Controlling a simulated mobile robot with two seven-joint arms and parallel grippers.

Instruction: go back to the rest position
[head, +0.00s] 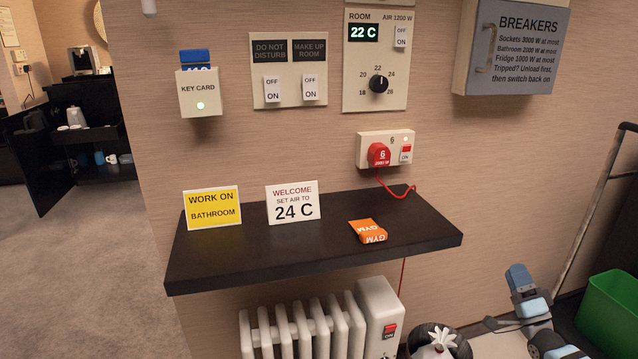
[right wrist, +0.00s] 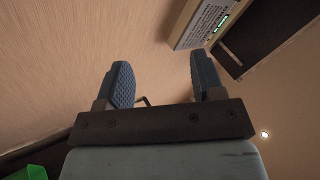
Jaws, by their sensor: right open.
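My right gripper shows in the right wrist view (right wrist: 157,82) with its two blue, ridged fingers wide apart and nothing between them. In the head view a blue finger of the right gripper (head: 518,279) is at the lower right, to the right of the dark shelf (head: 310,260) and below the breaker box (head: 513,50). It appears clear of the shelf. My left gripper is in neither view.
On the shelf stand a yellow sign (head: 212,207) and a white welcome sign (head: 293,203); an orange GYM packet (head: 367,231) lies there. A red plug (head: 379,155) sits in the wall socket. A radiator (head: 375,310) is below. A green bin (head: 610,308) is at right.

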